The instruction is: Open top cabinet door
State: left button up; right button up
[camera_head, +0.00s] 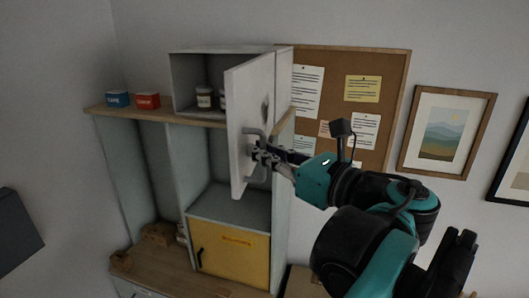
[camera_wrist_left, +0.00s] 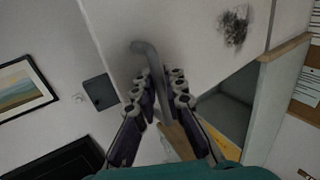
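The white top cabinet door (camera_head: 250,105) stands swung well out from the top cabinet (camera_head: 187,78), whose inside shows on its left. A grey bar handle (camera_head: 249,145) is on the door's lower part. My left gripper (camera_head: 264,158) is at the handle, its fingers closed around the bar. In the left wrist view the handle (camera_wrist_left: 146,50) passes between the two fingers (camera_wrist_left: 164,88), and the door (camera_wrist_left: 180,45) with a dark smudge fills the upper middle. Dark fingers at the lower right of the head view seem to be my right gripper (camera_head: 456,262), away from the cabinet.
Jars (camera_head: 205,97) stand inside the top cabinet. A blue box (camera_head: 118,99) and a red box (camera_head: 147,101) sit on the shelf to its left. A yellow door (camera_head: 232,252) is below. A corkboard (camera_head: 340,62) and framed picture (camera_head: 446,132) hang on the wall.

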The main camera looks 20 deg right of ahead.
pick_arm(q)
jog(key=shift+d, duration=0.1)
jog(key=v, duration=1.2)
jog(key=w+a+f+n+g+b, duration=0.25)
jog(key=w+a+f+b, duration=0.35)
jog(key=f, duration=0.5)
jog(key=w+a+f+n+g+h+b, duration=0.1)
jog(key=w+a+f+n+g+b, duration=0.2)
jog(key=a+f, duration=0.7)
jog(key=w+a+f+n+g+b, duration=0.25)
jog(key=a+f+b, duration=0.35)
jog(key=f, duration=0.6)
jog(key=s+a+f+n+h+b, duration=0.2)
jog(key=a+f+n+b, duration=0.4)
jog(key=f, duration=0.9)
jog(key=s+a+f+n+h+b, duration=0.2)
jog(key=s+a+f+n+b, duration=0.2)
jog(key=f, duration=1.1)
jog(key=s+a+f+n+g+h+b, duration=0.1)
jog(key=s+a+f+n+h+b, duration=0.1)
jog(key=a+f+n+b, duration=0.5)
notch_tip(320, 180, down, 8)
jog(key=s+n+b, duration=0.1)
jog(key=n+b, duration=0.3)
jog(key=n, duration=0.1)
jog(key=shift+a+f+n+h+b, duration=0.2)
jog(key=shift+a+n+h+b, duration=0.2)
